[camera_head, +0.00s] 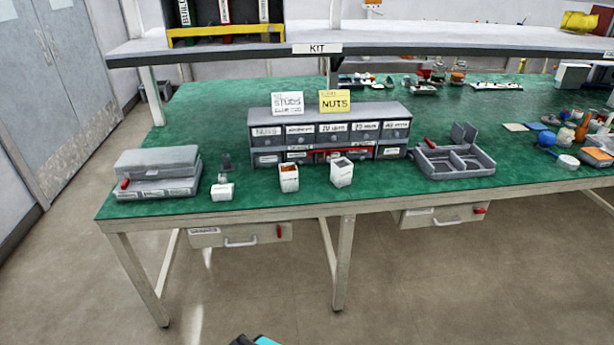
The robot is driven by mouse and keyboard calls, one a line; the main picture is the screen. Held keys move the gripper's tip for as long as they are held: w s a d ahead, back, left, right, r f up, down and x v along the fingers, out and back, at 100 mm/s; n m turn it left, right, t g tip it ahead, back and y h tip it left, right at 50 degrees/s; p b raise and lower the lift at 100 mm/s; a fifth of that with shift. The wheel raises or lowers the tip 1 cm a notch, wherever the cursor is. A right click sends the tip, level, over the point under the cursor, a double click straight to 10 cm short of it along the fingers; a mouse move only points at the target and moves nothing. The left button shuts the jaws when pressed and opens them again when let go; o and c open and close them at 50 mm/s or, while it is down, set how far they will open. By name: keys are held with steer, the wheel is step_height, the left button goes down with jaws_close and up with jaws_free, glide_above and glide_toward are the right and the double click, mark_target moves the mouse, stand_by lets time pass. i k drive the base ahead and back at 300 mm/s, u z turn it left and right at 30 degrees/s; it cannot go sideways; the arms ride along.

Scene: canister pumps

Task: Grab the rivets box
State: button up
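Two small white open-topped boxes stand upright at the front of the green bench top. The left box (289,179) has something orange-brown in it; the right box (341,173) is slightly turned. Their small labels are too blurred to read, so I cannot tell which one is the rivets box. A smaller white container (222,192) sits further left. A grey drawer cabinet (398,112) with labelled drawers stands behind the boxes. My gripper is not visible; only a black and cyan piece, apparently of my arm, shows at the bottom edge, well short of the bench.
A grey case (157,165) lies at the bench's left end. An open grey divided tray (455,170) is right of the cabinet. Small parts clutter the right end. A shelf (230,47) overhangs the back. Drawers (240,235) hang under the front edge. The floor in front is clear.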

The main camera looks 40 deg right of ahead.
mark_target(289, 171)
steer(key=z, duration=0.95)
steer(key=k, duration=0.95)
steer(key=i, duration=0.75)
steer(key=z, duration=0.05)
